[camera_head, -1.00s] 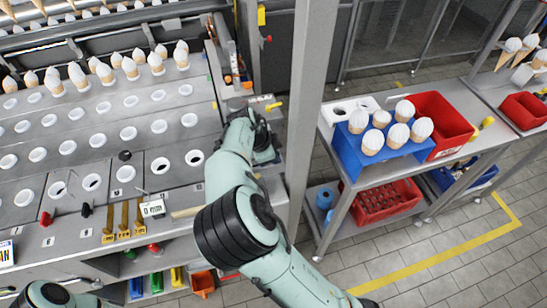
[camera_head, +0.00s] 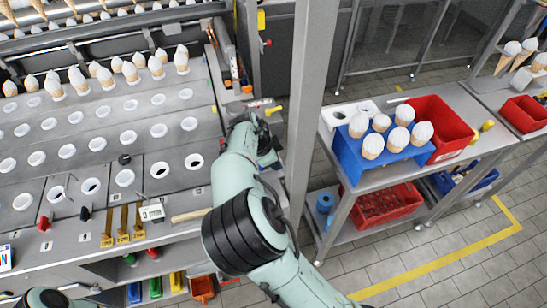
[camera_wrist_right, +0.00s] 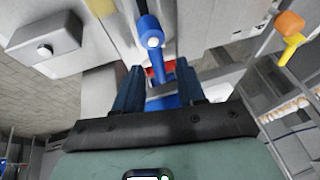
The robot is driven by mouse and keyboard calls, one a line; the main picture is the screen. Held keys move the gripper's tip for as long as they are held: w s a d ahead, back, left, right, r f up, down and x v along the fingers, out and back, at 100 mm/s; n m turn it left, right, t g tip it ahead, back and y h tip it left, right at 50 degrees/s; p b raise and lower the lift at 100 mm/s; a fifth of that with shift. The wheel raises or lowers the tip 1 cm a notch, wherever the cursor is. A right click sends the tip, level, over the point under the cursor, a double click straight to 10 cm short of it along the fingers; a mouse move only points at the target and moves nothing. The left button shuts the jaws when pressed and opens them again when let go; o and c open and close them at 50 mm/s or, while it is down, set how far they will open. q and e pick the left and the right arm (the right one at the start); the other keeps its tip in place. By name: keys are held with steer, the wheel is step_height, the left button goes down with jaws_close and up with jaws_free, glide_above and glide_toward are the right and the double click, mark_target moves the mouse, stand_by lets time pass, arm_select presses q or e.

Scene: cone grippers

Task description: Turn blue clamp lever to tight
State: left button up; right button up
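The blue clamp lever (camera_wrist_right: 157,62) shows in the right wrist view, with a round pivot end at the top and its arm pointing down toward my gripper. My right gripper (camera_wrist_right: 158,72) has its two dark blue fingers apart. The lever's lower end appears in the gap between them, with space on both sides; I cannot tell if it touches either finger. In the head view my right gripper is mostly hidden by my own arm at the counter's right end, and the lever cannot be made out. My left gripper is out of view; only part of my left arm shows.
A yellow-handled part (camera_head: 273,110) sits near the right gripper; an orange-and-yellow knob (camera_wrist_right: 289,32) shows in the wrist view. A grey post (camera_head: 312,100) stands just right of my arm. A cart with a blue cone holder (camera_head: 350,157) and red bin (camera_head: 437,112) stands farther right.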

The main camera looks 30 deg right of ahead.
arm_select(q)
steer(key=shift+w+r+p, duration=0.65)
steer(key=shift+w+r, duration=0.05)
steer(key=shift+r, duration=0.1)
arm_select(e)
steer(key=v, duration=1.3)
steer(key=shift+r, duration=0.2)
steer(key=shift+a, duration=0.1)
